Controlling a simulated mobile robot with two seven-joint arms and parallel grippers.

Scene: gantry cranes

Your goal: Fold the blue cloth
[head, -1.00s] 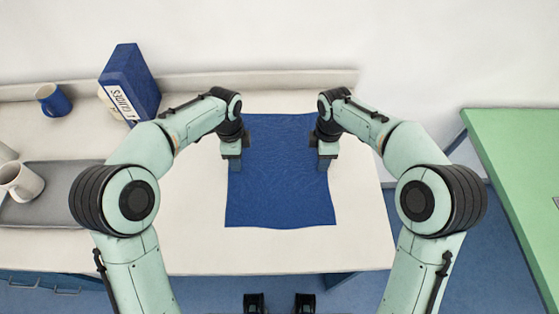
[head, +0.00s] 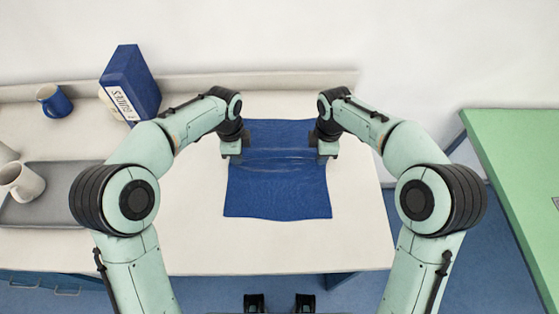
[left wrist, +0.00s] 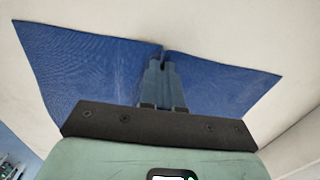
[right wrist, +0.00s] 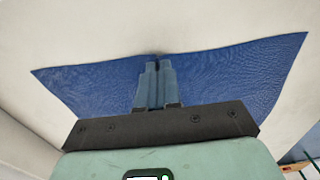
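The blue cloth (head: 277,190) lies on the white table, spread out, with a raised crosswise ridge between my two grippers. My left gripper (head: 231,158) is at the cloth's left edge. In the left wrist view its fingers (left wrist: 160,68) are together with the cloth's edge (left wrist: 90,65) pinched at the tips. My right gripper (head: 327,158) is at the right edge. In the right wrist view its fingers (right wrist: 154,75) are closed on the cloth's edge (right wrist: 230,75). The cloth just under both grippers is partly hidden in the head view.
A blue binder box (head: 130,82) and a blue mug (head: 53,100) stand at the back left. A grey tray (head: 60,207) with a white mug (head: 22,182) is at the left. A green table (head: 515,160) stands at the right. The white table (head: 200,240) is clear around the cloth.

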